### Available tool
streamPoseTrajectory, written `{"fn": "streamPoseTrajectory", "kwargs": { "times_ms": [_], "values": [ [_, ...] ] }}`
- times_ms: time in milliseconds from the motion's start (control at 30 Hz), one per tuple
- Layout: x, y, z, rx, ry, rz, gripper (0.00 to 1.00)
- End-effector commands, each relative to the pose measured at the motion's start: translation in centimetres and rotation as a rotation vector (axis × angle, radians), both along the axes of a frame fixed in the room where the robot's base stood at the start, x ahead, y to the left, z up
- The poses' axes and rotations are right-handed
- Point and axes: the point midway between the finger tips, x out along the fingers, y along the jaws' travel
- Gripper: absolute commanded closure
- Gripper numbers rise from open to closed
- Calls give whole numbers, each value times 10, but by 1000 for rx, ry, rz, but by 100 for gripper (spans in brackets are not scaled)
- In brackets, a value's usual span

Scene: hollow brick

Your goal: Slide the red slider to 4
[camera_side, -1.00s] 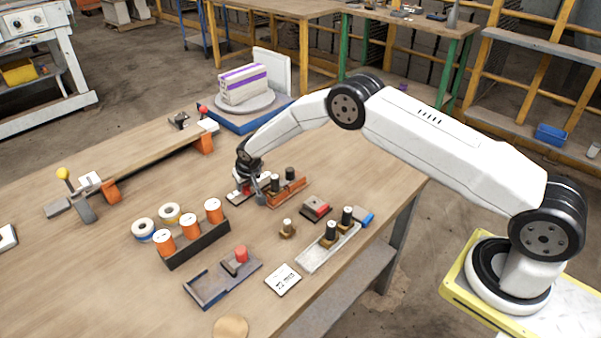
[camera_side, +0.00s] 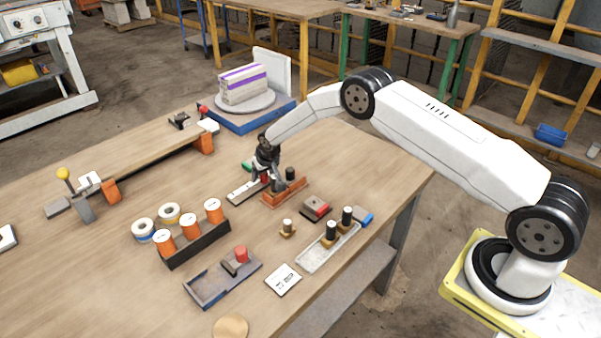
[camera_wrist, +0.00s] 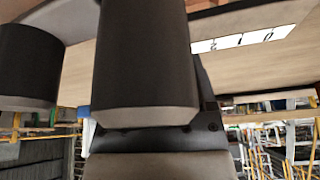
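In the side view, a narrow pale scale strip (camera_side: 243,191) lies on the table just left of my gripper (camera_side: 270,183). A small patch of red (camera_side: 264,178) shows at the strip's right end, mostly hidden by my gripper; I cannot tell for sure that it is the red slider. My gripper points down close to this end, and its fingertips are hard to make out. In the wrist view, part of a white number label (camera_wrist: 243,39) shows. The red slider is not visible there, and the gap between the fingers cannot be read.
An orange stand (camera_side: 291,192) with black cylinders stands right beside my gripper; large dark cylinders (camera_wrist: 143,60) block much of the wrist view. A dark tray with a red knob (camera_side: 240,253), a rack of orange-and-white cylinders (camera_side: 203,243) and a red-black block (camera_side: 316,208) stand nearer the front.

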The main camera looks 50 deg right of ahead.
Motion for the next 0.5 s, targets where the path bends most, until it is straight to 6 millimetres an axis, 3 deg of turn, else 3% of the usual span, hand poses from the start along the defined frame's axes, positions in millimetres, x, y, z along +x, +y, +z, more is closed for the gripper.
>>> {"fn": "streamPoseTrajectory", "kwargs": {
  "times_ms": [500],
  "values": [
    [-5,1,14,0,1,0,27]
  ]
}}
